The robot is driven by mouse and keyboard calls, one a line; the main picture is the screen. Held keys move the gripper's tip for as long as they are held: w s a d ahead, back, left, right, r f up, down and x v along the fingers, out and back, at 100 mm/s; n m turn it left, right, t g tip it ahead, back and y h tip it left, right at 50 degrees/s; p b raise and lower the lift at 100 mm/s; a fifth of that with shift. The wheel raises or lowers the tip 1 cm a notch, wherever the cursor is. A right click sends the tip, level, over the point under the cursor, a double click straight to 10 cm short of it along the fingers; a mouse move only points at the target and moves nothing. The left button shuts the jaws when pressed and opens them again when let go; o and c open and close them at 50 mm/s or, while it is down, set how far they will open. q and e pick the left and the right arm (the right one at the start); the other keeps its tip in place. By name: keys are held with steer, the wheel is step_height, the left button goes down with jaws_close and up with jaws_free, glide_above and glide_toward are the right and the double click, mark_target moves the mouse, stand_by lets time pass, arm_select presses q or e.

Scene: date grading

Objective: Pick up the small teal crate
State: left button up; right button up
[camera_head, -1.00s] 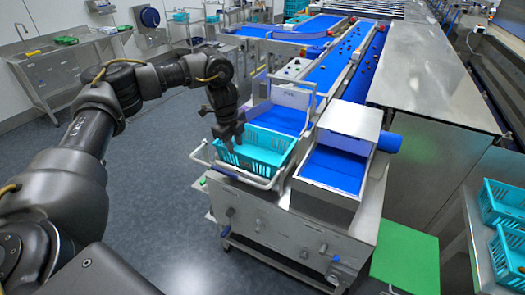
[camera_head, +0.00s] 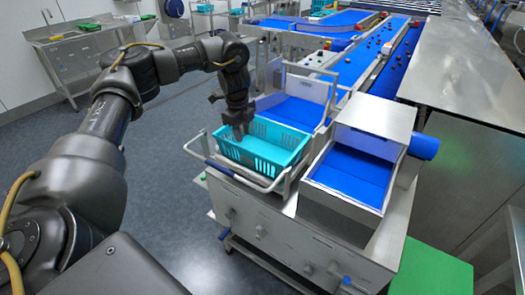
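The small teal crate (camera_head: 270,147) sits upright in the metal rail frame at the left end of the sorting machine, below the blue chute. It looks empty where its inside shows. My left gripper (camera_head: 238,133) points down over the crate's left wall, with its fingertips at or just inside the rim. I cannot tell whether the fingers touch the wall or how far apart they are. My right gripper is not in view.
A metal rail (camera_head: 236,176) runs around the crate's front. A blue-lined metal chute (camera_head: 350,173) stands close on the right. Blue conveyor belts (camera_head: 350,62) carry dates behind. A green platform (camera_head: 432,272) is at the lower right. The floor at left is clear.

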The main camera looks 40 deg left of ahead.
arm_select(q)
glide_above(246, 157)
steer(key=f, duration=0.4)
steer(key=shift+s+d+f+b, duration=0.2)
steer(key=shift+s+f+b, duration=0.05)
steer(key=shift+f+b, duration=0.1)
steer(key=shift+w+a+f, duration=0.1)
steer(key=shift+f, duration=0.55)
steer(key=f, duration=0.4)
steer(key=shift+w+a+f, duration=0.2)
steer(key=shift+s+r, duration=0.1)
jaws_close()
